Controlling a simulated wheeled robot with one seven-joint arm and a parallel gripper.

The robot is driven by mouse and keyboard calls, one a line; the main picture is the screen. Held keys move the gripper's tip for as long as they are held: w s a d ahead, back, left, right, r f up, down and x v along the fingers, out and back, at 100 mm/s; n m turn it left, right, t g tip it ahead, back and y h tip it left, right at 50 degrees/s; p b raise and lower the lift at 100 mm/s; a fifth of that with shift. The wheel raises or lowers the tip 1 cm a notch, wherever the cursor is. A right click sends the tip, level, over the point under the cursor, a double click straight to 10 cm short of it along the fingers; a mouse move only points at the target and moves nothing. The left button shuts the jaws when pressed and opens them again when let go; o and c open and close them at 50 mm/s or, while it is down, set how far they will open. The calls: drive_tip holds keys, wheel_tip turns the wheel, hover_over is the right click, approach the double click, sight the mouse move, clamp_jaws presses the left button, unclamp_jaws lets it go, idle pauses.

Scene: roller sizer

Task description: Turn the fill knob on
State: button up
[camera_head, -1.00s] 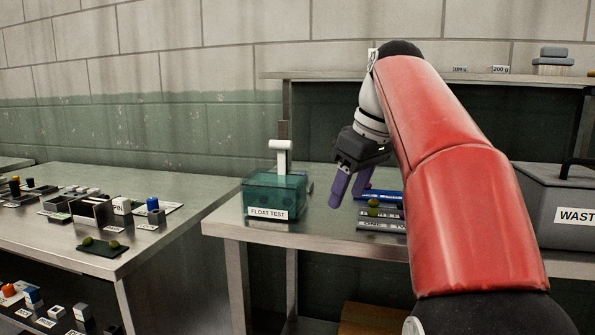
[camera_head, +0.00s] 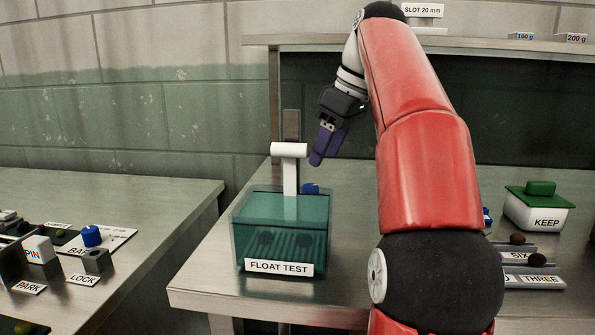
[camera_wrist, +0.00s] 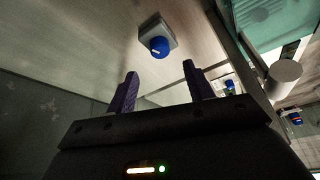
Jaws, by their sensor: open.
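A blue knob (camera_head: 310,188) sits behind the right rear corner of the teal FLOAT TEST tank (camera_head: 252,235), partly hidden by it. In the wrist view, a blue knob (camera_wrist: 159,46) with a pale mark sits on a square grey base, beyond and between my fingertips. I take it to be the same fill knob; its label is not visible. My gripper (camera_head: 325,154) has purple fingers pointing down, above the bench and just above and right of the knob. In the wrist view, my gripper (camera_wrist: 160,74) is open and empty, apart from the knob.
A white T-shaped spout (camera_head: 289,152) rises at the tank's back, close left of my gripper. A shelf (camera_head: 460,45) runs behind my arm. The KEEP box (camera_head: 538,212) and labelled rails (camera_head: 530,270) lie right. Another bench with PARK and LOCK parts (camera_head: 97,262) stands left.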

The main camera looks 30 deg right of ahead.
drive_tip(key=b+x, duration=0.2)
drive_tip(key=x, duration=0.5)
drive_tip(key=shift+w+a+f+b, duration=0.1)
drive_tip(key=shift+f+b, duration=0.25)
drive_tip(key=shift+b, duration=0.05)
